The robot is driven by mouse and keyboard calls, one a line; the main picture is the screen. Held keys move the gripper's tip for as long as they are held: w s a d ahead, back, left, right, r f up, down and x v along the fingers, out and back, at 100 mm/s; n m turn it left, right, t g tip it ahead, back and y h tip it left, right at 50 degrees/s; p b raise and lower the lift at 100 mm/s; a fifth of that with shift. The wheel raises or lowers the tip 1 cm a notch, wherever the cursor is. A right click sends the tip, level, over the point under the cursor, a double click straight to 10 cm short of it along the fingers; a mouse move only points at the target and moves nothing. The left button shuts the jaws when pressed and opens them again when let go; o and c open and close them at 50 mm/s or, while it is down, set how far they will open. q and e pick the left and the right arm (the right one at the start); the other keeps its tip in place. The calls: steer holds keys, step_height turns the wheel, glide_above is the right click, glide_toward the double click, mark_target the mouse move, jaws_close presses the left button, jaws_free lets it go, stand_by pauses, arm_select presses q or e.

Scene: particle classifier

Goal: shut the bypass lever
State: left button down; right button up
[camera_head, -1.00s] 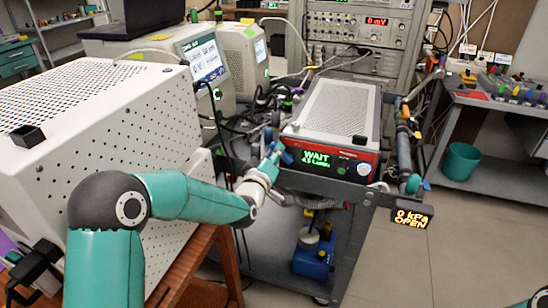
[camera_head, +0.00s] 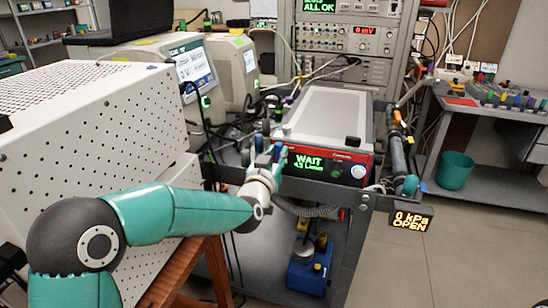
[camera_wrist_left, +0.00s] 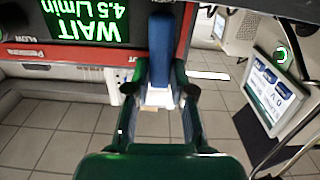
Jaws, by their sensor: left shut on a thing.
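The blue lever handle (camera_wrist_left: 160,45) stands in front of the red instrument's left end in the left wrist view. I take it for the bypass lever. My left gripper (camera_wrist_left: 163,92) is shut on it, a finger on each side. In the head view my left gripper (camera_head: 272,158) is at the front left corner of the red and grey instrument (camera_head: 325,115), and its fingers mostly hide the lever there. The instrument's green display (camera_head: 309,163) reads WAIT, with 4.5 L/min in the wrist view. My right gripper is out of view.
An orange sign (camera_head: 411,219) reading 0 kPa OPEN hangs at the cart's right front corner, below a dark pipe (camera_head: 397,150). A white perforated box (camera_head: 90,130) stands close to my left arm.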

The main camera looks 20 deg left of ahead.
arm_select(q)
steer(key=shift+d+f+m, duration=0.2)
steer(key=shift+d+m, duration=0.05)
steer(key=shift+m, duration=0.15)
steer(key=c, duration=1)
jaws_free()
steer(key=shift+r, duration=0.1)
steer(key=shift+s, duration=0.1)
steer(key=s, duration=1.2)
steer(key=shift+a, duration=0.25)
